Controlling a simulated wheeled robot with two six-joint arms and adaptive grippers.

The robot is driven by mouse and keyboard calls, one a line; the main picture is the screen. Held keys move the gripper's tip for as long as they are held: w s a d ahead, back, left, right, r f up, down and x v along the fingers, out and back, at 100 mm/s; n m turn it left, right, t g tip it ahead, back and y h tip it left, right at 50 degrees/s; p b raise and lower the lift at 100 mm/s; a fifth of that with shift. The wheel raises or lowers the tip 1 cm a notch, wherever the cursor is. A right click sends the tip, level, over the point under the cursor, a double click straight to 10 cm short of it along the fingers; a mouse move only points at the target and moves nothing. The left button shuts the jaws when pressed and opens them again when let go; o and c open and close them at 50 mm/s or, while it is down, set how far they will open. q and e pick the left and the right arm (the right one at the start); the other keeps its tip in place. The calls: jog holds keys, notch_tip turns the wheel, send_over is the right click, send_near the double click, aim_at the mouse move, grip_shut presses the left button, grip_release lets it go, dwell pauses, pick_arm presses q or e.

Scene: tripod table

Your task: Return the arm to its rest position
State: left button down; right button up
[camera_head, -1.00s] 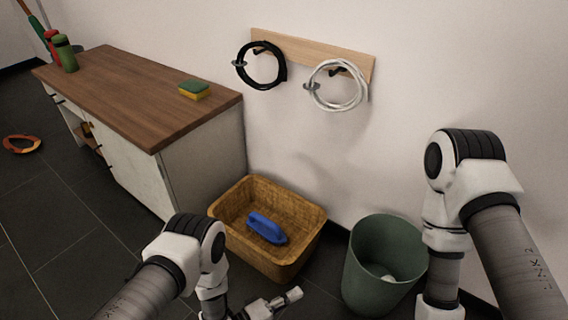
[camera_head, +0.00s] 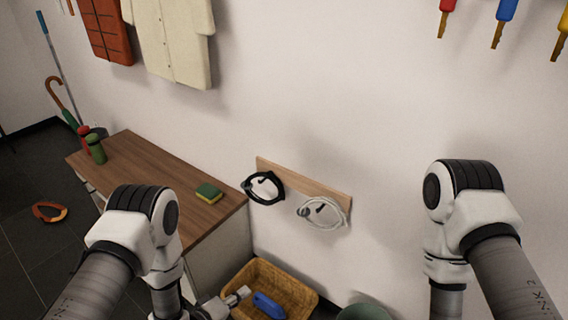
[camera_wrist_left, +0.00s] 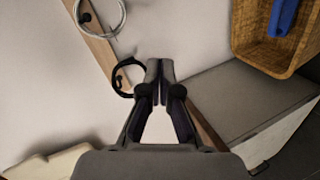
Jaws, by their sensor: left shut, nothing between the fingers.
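My left gripper (camera_head: 241,294) is low in the head view, in front of the wicker basket and below the cabinet's right end. In the left wrist view my left gripper (camera_wrist_left: 160,70) has its fingertips together with nothing between them. My left arm bends at a white and black elbow at the left. My right arm stands at the right with its elbow raised; its gripper is below the picture edge and hidden from view.
A wooden-topped cabinet (camera_head: 165,172) holds a sponge (camera_head: 208,193) and bottles. A wall rack (camera_head: 300,183) carries a black cable (camera_head: 263,200) and a white cable (camera_head: 342,212). The wicker basket (camera_head: 295,287) holds a blue brush (camera_head: 268,305). A green bin (camera_head: 364,312) is beside it.

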pick_arm(q)
jog(key=s+a+r+m+g+y+p, duration=0.1)
jog(key=s+a+r+g+y+p, duration=0.4)
jog(key=s+a+r+p, duration=0.5)
jog(key=s+a+m+g+y, duration=0.3)
jog(key=s+a+m+g, duration=0.1)
jog(key=s, duration=1.1)
jog(key=shift+s+a+m+g+y, duration=0.15)
jog(key=shift+s+m+g+y, duration=0.15)
jog(key=shift+m+g, duration=0.65)
pick_arm(e)
notch_tip(320, 180, up, 14)
jog(key=shift+r, duration=0.1)
